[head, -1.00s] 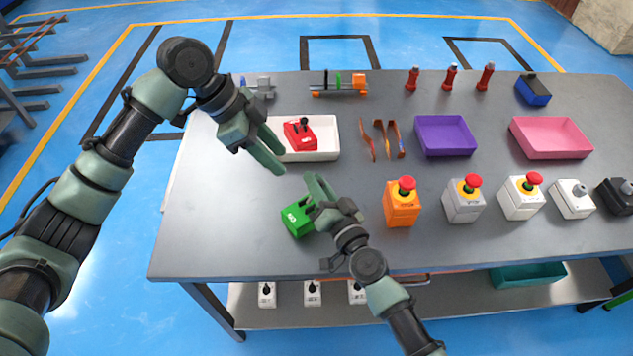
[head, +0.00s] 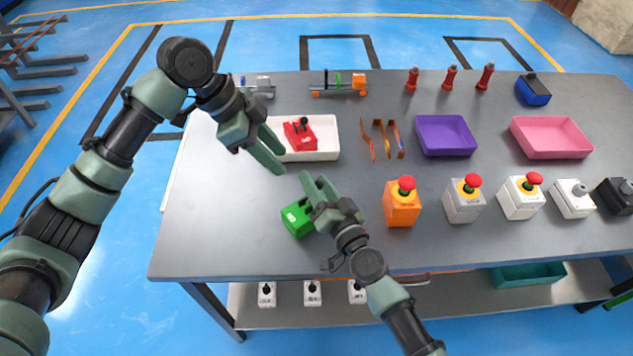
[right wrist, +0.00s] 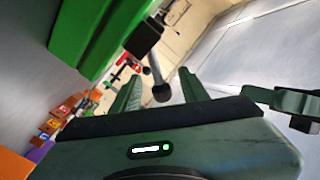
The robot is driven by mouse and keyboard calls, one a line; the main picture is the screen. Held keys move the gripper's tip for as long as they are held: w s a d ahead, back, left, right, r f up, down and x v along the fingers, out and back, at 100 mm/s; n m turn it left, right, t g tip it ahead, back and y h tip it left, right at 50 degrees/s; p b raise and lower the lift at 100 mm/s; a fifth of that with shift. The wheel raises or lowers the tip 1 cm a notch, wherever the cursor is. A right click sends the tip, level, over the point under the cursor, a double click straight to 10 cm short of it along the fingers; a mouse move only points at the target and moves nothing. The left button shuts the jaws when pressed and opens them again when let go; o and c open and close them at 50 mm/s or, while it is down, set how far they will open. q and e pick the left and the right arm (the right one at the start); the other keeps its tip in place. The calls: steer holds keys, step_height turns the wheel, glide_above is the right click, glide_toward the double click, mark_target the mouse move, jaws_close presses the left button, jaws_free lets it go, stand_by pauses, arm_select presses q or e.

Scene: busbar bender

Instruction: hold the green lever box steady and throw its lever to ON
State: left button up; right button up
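The green lever box (head: 295,219) sits on the grey table near its front left. In the right wrist view the box (right wrist: 92,32) is at the upper left, and its lever (right wrist: 160,90) ends in a dark round knob. The knob appears between the two fingers of my right gripper (right wrist: 156,84), which are apart; contact cannot be told. In the head view my right gripper (head: 315,180) covers the lever. My left gripper (head: 282,162) is open and empty, above the table up and left of the green box, not touching it.
A white tray (head: 328,138) holding a red lever box (head: 299,136) is behind the green box. An orange button box (head: 402,205) stands to its right. Bent copper strips (head: 382,140) and a purple tray (head: 445,136) lie further back. The table's left front is clear.

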steer(key=v, duration=1.2)
